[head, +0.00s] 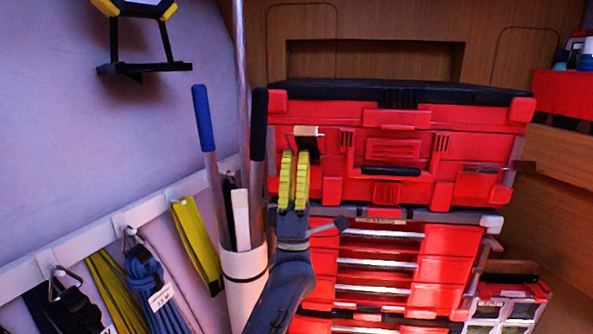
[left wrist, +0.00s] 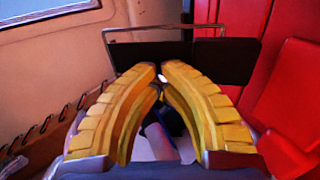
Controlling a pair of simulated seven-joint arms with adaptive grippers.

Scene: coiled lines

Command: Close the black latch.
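The black latch (head: 315,150) is on the upper left front of the red toolbox (head: 390,150), with a pale metal piece at its top. In the left wrist view the latch (left wrist: 225,60) is a dark plate with a thin metal wire loop, just beyond the fingertips. My left gripper (head: 296,154) has yellow ribbed fingers pointing up, in front of the latch's lower left part. In the left wrist view its fingertips (left wrist: 160,73) nearly meet, with a thin gap and nothing seen between them. Whether they touch the latch I cannot tell. My right gripper is not in view.
A white tube (head: 245,285) holding long-handled tools stands close left of my left arm. Coiled straps and a blue rope (head: 155,285) hang from a wall rail. A red drawer unit (head: 440,260) is under the toolbox. Wooden panels are behind.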

